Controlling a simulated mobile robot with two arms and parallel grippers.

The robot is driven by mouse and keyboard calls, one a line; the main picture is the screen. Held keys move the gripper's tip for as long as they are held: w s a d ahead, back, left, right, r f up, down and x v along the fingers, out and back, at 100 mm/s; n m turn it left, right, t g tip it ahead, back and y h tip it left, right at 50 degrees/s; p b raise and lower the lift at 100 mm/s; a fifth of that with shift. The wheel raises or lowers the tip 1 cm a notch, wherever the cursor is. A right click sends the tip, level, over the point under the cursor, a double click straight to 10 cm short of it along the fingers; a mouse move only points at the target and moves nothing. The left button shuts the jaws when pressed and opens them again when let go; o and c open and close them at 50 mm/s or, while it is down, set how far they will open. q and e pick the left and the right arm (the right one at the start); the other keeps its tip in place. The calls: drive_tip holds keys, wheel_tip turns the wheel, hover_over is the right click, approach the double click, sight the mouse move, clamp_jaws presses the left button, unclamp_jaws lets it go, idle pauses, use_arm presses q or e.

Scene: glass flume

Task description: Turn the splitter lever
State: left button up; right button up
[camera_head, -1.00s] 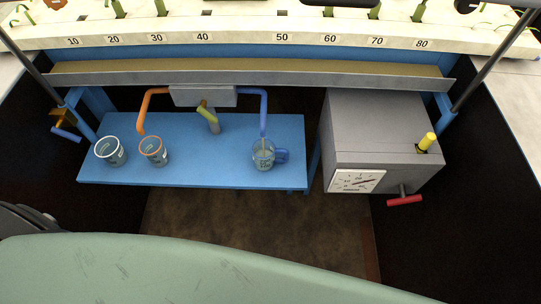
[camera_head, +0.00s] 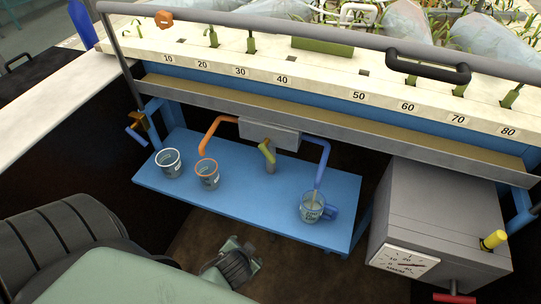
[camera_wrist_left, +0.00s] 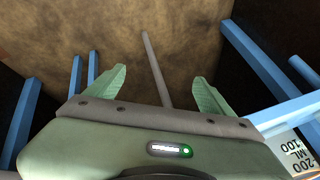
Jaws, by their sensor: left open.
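The splitter is a grey box (camera_head: 270,133) under the flume's front rail, with an orange pipe (camera_head: 219,123) on its left and a blue pipe (camera_head: 324,157) on its right. The lever, with a yellow-green handle (camera_head: 267,151), sticks out below the box at a tilt. Nothing touches it. My left gripper (camera_wrist_left: 158,77) is open in the left wrist view, with nothing held between its fingers. The lever does not show clearly there. In the head view green and black parts of mine (camera_head: 232,262) show in front of the blue bench, apart from the lever. My right gripper is not in view.
On the blue bench (camera_head: 250,205) stand a white-rimmed cup (camera_head: 169,166), an orange-rimmed cup (camera_head: 207,175) and a blue-handled mug (camera_head: 313,208) under the blue pipe. A grey cabinet (camera_head: 440,215) with a dial and red handle stands right. Blue legs (camera_wrist_left: 265,65) flank my left gripper.

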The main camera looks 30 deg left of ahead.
use_arm(q)
wheel_tip(320, 180, up, 10)
drive_tip(key=w+a+n+t+y, duration=0.1)
drive_tip(key=w+a+y, duration=0.1)
drive_tip(key=m+t+h, duration=0.1)
drive_tip(key=m+t, duration=0.7)
drive_tip(key=t, duration=0.3)
approach(266, 156)
drive_tip(key=d+x, duration=0.1)
drive_tip(key=x, duration=0.4)
drive_tip(key=p+x, duration=0.1)
drive_tip(key=x, duration=0.1)
drive_tip(key=p+x, duration=0.1)
drive_tip(key=x, duration=0.2)
drive_tip(key=shift+s+a+r, duration=0.1)
drive_tip(key=shift+a, duration=0.3)
drive_tip(key=shift+w+a, duration=0.15)
drive_tip(key=shift+w, duration=0.4)
